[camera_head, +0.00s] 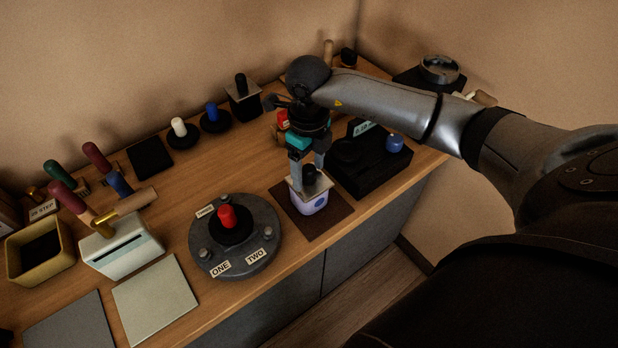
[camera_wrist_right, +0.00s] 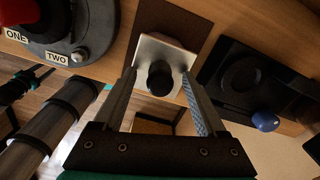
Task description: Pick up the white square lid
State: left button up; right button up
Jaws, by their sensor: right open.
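The white square lid (camera_head: 296,186) with a black round knob sits on a small white container (camera_head: 312,205) on a brown mat (camera_head: 326,217). My right gripper (camera_head: 308,170) is above the lid, pointing down, with its fingers on either side of the knob. In the right wrist view, the lid (camera_wrist_right: 162,48) and its black knob (camera_wrist_right: 160,80) show between the open fingers of my right gripper (camera_wrist_right: 158,76). I cannot tell whether a finger touches the lid. My left gripper is not in the head view.
A round grey base (camera_head: 262,228) with a red knob stands left of the mat. A black box (camera_head: 372,180) with a blue knob is close on the right. Handled tools and a white slotted box (camera_head: 122,250) are further left. The table's front edge is near the mat.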

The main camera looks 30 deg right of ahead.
jog(key=shift+c, duration=0.4)
grip_shut()
dwell(0.4)
